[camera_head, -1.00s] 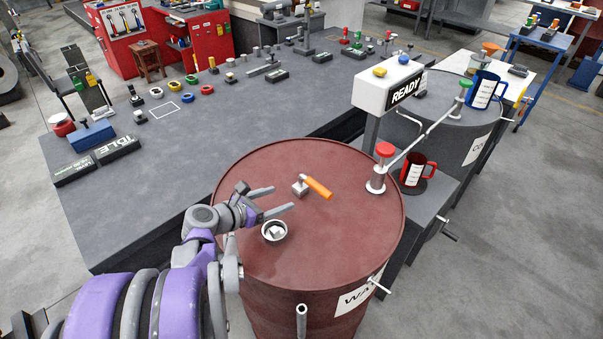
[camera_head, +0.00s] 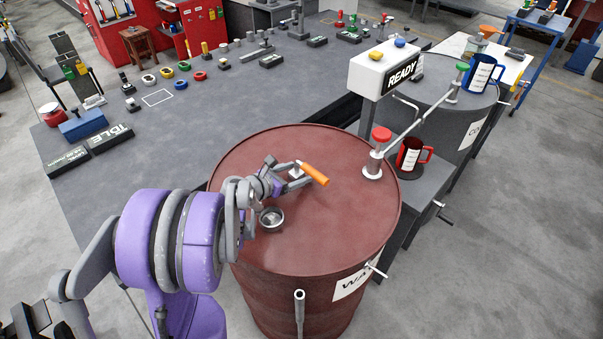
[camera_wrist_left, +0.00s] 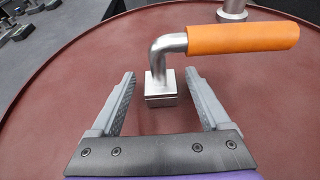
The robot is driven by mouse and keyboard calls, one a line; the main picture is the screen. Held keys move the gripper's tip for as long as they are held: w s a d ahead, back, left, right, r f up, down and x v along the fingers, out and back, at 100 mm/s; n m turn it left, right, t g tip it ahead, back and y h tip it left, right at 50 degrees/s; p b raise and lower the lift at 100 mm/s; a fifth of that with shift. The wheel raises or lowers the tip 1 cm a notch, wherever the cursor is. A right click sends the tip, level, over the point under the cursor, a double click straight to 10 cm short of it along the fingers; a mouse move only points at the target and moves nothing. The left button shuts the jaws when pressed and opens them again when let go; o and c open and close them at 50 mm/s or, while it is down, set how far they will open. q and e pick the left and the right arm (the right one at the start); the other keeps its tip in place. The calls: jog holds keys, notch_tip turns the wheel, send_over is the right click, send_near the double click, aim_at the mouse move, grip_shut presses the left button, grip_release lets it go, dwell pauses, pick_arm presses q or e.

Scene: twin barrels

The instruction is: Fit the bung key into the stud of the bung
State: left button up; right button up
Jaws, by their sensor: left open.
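The bung key (camera_head: 314,174), with an orange handle and a bent metal shank ending in a square block, stands on the red barrel's lid (camera_head: 340,220). In the left wrist view the key (camera_wrist_left: 240,40) has its block between my fingers, with a gap on each side, and its handle points right. My left gripper (camera_head: 299,177) is open around the block; the wrist view shows both fingers (camera_wrist_left: 160,88) apart. The bung (camera_head: 272,217), a round metal cup, sits in the lid nearer the front, beside my left wrist. Its stud is hard to make out. My right gripper is not seen.
A red-knobbed metal post (camera_head: 381,140) stands at the lid's right edge, with a rod running to the grey barrel (camera_head: 440,110). A white READY box (camera_head: 385,72) and a red mug (camera_head: 411,157) stand behind. The lid's right front is clear.

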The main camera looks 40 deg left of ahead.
pick_arm(q)
jog(key=shift+w+f, duration=0.1)
jog(key=shift+w, duration=0.1)
grip_shut()
dwell(0.3)
